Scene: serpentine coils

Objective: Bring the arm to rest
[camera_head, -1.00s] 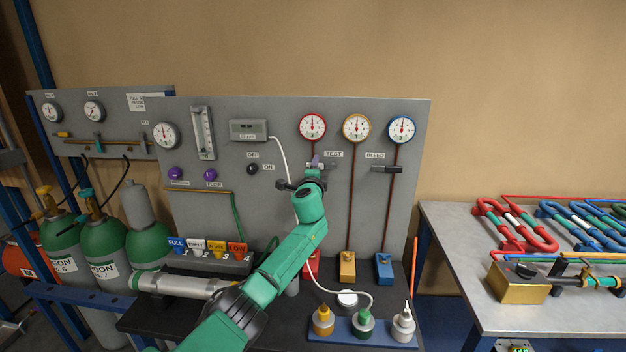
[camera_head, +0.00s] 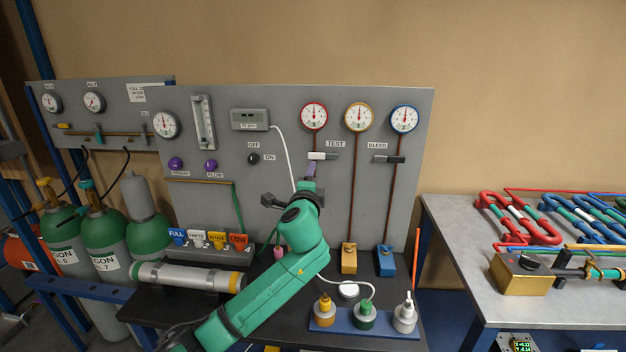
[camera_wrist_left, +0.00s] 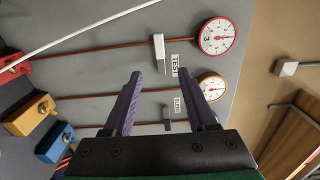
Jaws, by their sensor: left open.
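My left gripper (camera_head: 311,170) is in front of the upright grey panel (camera_head: 225,135), just below the TEST valve handle (camera_head: 323,156). In the left wrist view the two purple fingers are spread wide, and the gripper (camera_wrist_left: 160,76) holds nothing. The TEST handle (camera_wrist_left: 159,52), pale with a dark end, stands beyond the gap between the fingertips and looks clear of them. My green left arm (camera_head: 270,280) reaches up from the bottom over the dark bench. My right gripper is in neither view.
Three bottles stand in a blue rack (camera_head: 365,334) right of my arm. A metal cylinder (camera_head: 190,278) and a row of coloured tags (camera_head: 210,240) lie left of it. The BLEED handle (camera_head: 388,158) is right of the gripper. A table with coils (camera_head: 470,210) stands farther right.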

